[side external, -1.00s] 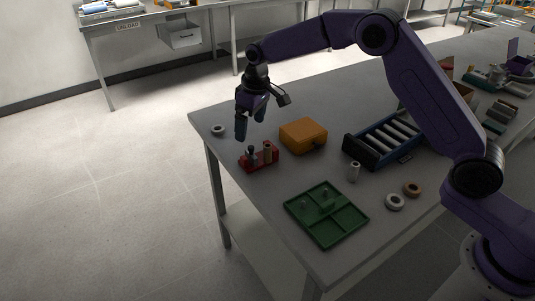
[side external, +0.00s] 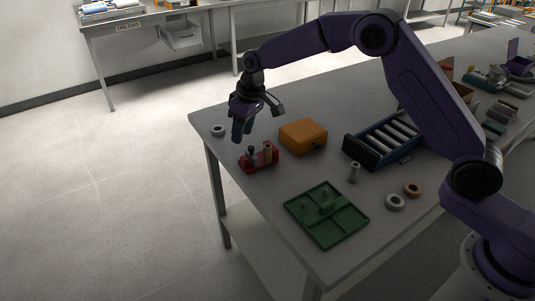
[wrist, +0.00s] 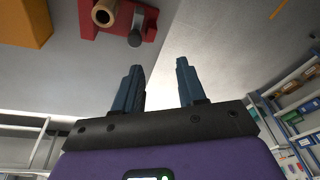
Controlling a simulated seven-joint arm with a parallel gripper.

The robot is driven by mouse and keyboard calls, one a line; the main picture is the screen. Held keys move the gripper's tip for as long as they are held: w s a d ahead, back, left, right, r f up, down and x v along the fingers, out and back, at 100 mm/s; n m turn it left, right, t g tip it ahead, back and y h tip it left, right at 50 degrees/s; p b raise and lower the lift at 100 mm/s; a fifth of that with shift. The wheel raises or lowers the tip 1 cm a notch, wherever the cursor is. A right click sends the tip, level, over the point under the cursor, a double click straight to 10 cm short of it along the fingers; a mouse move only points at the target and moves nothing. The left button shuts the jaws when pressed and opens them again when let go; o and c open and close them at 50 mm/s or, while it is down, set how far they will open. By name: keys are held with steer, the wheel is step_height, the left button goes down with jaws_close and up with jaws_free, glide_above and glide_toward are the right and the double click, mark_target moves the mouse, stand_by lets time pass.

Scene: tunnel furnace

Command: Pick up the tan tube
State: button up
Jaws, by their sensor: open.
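The tan tube (side external: 267,149) stands upright in a red holder (side external: 258,162) near the table's left edge. A grey peg with a round dark knob (side external: 251,150) stands beside it in the same holder. In the wrist view the tan tube's open end (wrist: 104,13) shows at the top left, in the red holder (wrist: 88,31), with the grey peg (wrist: 134,38) to its right. My gripper (side external: 242,136) is above and behind the holder, apart from it. Its two blue fingers (wrist: 158,75) are spread with nothing between them.
An orange box (side external: 303,135) stands right of the holder. A green divided tray (side external: 326,214) lies in front. A blue roller unit (side external: 384,141), a small grey cylinder (side external: 354,171) and several rings, one a tan ring (side external: 412,190), are farther right. A pale ring (side external: 218,130) lies near the back left corner.

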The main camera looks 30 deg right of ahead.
steer(key=s+a+f+m+t+y, duration=0.1)
steer(key=s+a+f+m+t, duration=0.1)
steer(key=s+a, duration=0.3)
steer(key=s+a+f+m+t+y, duration=0.1)
steer(key=s+a+f+m+t, duration=0.1)
steer(key=a, duration=0.6)
steer(key=m+t+h, duration=0.6)
steer(key=t+h, duration=0.1)
steer(key=h, duration=0.1)
glide_toward(269, 148)
steer(key=shift+x, duration=4.45)
steer(key=shift+a, duration=0.1)
jaws_close()
